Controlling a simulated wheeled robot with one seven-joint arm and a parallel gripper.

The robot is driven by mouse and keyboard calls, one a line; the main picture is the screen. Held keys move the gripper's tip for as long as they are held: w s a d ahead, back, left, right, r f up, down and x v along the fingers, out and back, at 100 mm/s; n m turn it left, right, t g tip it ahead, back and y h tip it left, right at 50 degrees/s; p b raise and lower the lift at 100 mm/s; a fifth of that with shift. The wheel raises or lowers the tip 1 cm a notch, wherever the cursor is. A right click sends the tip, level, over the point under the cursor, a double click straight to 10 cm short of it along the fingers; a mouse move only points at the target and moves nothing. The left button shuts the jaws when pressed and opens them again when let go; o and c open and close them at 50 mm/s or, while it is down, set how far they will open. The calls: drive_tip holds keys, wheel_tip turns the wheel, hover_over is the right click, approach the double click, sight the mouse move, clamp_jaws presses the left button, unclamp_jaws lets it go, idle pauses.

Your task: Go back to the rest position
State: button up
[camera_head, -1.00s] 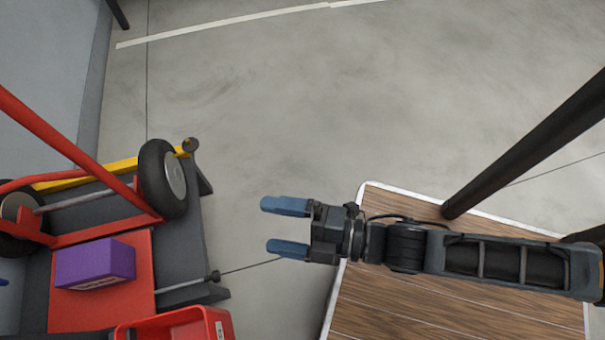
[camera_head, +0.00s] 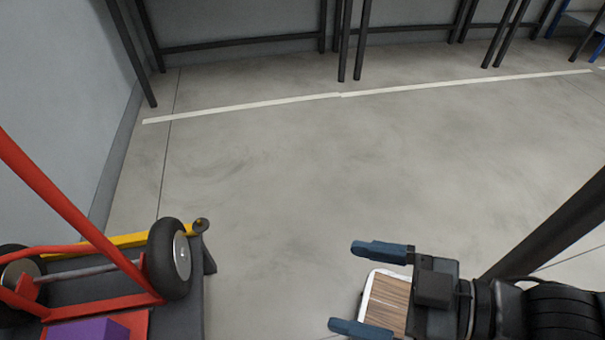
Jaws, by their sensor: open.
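My gripper (camera_head: 368,288) is at the lower right of the head view, its two blue fingers apart and pointing left. It is open and nothing is between its fingers except a view of the surface behind. A wooden top with a white edge (camera_head: 388,302) shows partly behind the gripper; most of it is hidden or out of frame.
A red hand truck (camera_head: 68,215) with black wheels (camera_head: 170,258) stands at the lower left, with a purple box (camera_head: 88,329) on it. A yellow bar (camera_head: 125,241) lies behind. Dark table legs (camera_head: 343,45) line the back. The middle floor (camera_head: 290,170) is clear.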

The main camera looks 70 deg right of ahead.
wheel_tip(320, 180, up, 25)
drive_tip(key=p, duration=2.4)
drive_tip(key=shift+p, duration=0.35)
drive_tip(key=shift+r, duration=0.1)
